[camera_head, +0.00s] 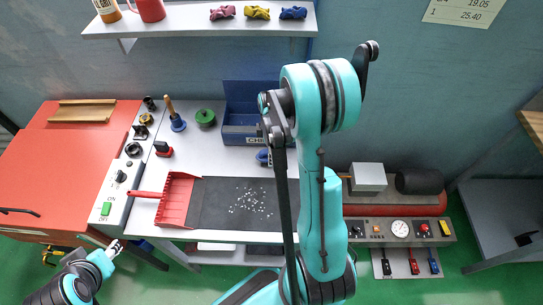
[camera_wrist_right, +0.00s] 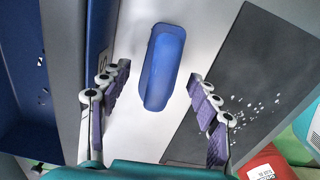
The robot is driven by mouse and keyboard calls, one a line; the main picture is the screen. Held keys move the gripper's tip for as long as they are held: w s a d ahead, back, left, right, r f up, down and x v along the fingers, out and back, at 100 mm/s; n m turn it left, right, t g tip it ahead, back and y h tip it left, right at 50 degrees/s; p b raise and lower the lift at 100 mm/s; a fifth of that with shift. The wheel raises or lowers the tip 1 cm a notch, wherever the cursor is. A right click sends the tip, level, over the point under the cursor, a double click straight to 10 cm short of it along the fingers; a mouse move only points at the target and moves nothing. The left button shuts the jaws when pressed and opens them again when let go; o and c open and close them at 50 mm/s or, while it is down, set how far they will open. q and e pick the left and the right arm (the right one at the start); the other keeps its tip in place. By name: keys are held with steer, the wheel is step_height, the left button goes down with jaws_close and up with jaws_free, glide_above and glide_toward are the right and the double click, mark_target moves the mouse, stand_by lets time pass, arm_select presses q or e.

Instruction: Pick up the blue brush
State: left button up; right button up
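A long blue object with rounded ends, which looks like the blue brush (camera_wrist_right: 162,66), lies on the grey worktop in the right wrist view. In the head view, only a small blue part (camera_head: 262,157) shows beside my right arm. My right gripper (camera_wrist_right: 159,76) is open, its fingers on either side of the blue object, with gaps visible on both sides. I cannot tell its height above the worktop. In the head view, my right arm hides this gripper. My left gripper (camera_head: 117,246) is low at the left; its opening is too small to tell.
A dark mat (camera_head: 225,218) with scattered white bits and a red dustpan (camera_head: 175,200) lie in front. A blue bin (camera_head: 240,132) stands behind. A wooden-handled tool with a blue base (camera_head: 178,124), a red-based tool (camera_head: 163,149) and a green roll (camera_head: 205,117) stand at left.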

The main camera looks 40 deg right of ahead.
steer(key=c, duration=1.1)
steer(key=shift+r, duration=0.1)
steer(key=shift+r, duration=0.2)
step_height(320, 180, up, 4)
steer(key=shift+f+p, duration=0.15)
steer(key=shift+p, duration=0.5)
steer(key=shift+s+d+r+p, duration=0.45)
steer(key=shift+s+r, duration=0.7)
steer(key=shift+s, duration=0.7)
steer(key=shift+s+d+r+p, duration=0.3)
steer(key=shift+s+d+r, duration=0.6)
steer(key=shift+s, duration=1)
steer(key=shift+s+d+r+p, duration=0.35)
steer(key=shift+s+r, duration=1)
steer(key=shift+s, duration=0.5)
